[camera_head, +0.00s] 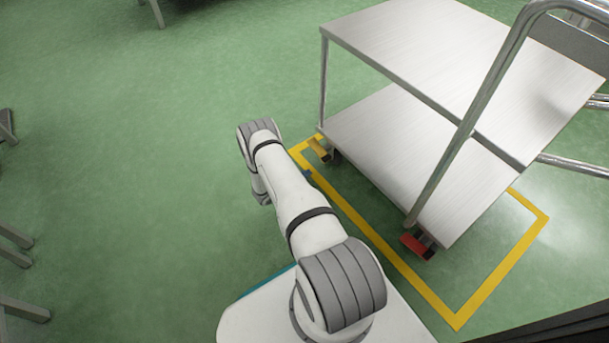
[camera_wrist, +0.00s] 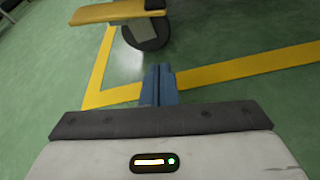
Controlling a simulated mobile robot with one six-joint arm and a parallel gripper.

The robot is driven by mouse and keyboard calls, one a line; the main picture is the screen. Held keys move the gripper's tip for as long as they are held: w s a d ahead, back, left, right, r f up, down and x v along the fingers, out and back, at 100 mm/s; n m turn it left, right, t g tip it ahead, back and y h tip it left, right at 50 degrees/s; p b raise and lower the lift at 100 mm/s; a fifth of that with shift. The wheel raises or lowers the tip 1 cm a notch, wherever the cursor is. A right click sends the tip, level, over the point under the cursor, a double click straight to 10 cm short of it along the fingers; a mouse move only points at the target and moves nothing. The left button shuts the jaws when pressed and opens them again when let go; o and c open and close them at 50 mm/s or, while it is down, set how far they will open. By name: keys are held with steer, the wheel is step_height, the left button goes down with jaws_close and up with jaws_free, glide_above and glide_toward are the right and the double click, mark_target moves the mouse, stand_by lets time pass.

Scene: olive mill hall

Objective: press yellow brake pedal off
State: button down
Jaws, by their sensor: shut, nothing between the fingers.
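The yellow brake pedal (camera_head: 319,148) is on a caster at the left corner of the steel trolley (camera_head: 420,148), low above the floor. In the wrist view the yellow pedal (camera_wrist: 112,11) lies at the top, above a dark caster wheel (camera_wrist: 147,34). My gripper (camera_wrist: 159,70) is shut and empty, its blue fingers below and slightly right of the pedal in that view, with a gap between them. In the head view the fingertips (camera_head: 309,174) show just beside the arm, near the pedal. Whether the pedal is up or down I cannot tell.
A red pedal (camera_head: 413,244) sits on another caster at the trolley's near corner. Yellow floor tape (camera_head: 380,247) frames the trolley. The tubular handle (camera_head: 470,115) rises at the right. Green floor (camera_head: 130,180) is clear left of my arm; metal legs (camera_head: 22,307) stand at the left edge.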

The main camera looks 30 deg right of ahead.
mark_target(319, 150)
steer(key=b+x, duration=0.2)
steer(key=x, duration=0.4)
steer(key=shift+d+f, duration=0.1)
steer(key=shift+f, duration=0.15)
steer(key=shift+s+d+r+b, duration=0.1)
steer(key=shift+s+r+b, duration=0.1)
steer(key=shift+r, duration=0.5)
steer(key=shift+s+d+r+b, duration=0.1)
steer(key=shift+d+r+b, duration=0.05)
steer(key=shift+r, duration=0.55)
steer(key=shift+s+d+r+b, duration=0.1)
steer(key=shift+r+b, duration=0.1)
steer(key=shift+r, duration=0.5)
